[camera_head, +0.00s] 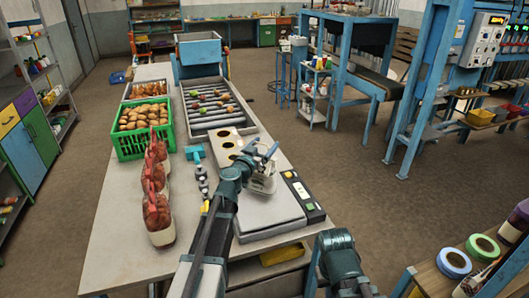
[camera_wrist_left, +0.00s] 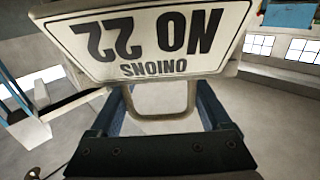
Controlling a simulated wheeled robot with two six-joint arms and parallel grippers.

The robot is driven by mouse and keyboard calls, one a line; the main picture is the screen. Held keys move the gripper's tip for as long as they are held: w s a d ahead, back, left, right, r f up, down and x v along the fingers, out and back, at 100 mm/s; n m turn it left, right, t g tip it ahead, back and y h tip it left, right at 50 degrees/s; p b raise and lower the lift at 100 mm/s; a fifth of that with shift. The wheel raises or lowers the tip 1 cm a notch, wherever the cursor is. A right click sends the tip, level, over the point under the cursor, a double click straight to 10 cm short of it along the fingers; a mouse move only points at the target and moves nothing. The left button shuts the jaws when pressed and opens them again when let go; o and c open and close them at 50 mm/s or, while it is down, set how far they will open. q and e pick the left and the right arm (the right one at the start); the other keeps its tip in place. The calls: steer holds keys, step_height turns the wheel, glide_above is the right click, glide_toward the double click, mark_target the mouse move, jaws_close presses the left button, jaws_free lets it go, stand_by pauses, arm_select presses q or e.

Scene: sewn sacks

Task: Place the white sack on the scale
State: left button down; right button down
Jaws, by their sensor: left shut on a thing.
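My left gripper (camera_head: 262,160) is shut on the white sack (camera_head: 262,184) over the far part of the scale (camera_head: 272,212). I cannot tell whether the sack touches the plate. Of my right arm only a link shows at the bottom; its gripper is out of view.
A green crate (camera_head: 143,130) of round brown goods stands at the table's left. Red net sacks (camera_head: 157,200) line the left edge. A roller tray (camera_head: 212,105) lies beyond the scale. The near part of the scale plate is bare.

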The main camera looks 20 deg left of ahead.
arm_select(q)
steer(key=shift+w+a+f+b, duration=0.1)
steer(key=shift+w+f+b, duration=0.2)
steer(key=shift+f+b, duration=0.6)
steer(key=shift+w+f+b, duration=0.3)
steer(key=shift+f+b, duration=0.6)
steer(key=shift+f, duration=0.2)
jaws_free()
steer(key=shift+r, duration=0.1)
steer(key=shift+r, duration=0.1)
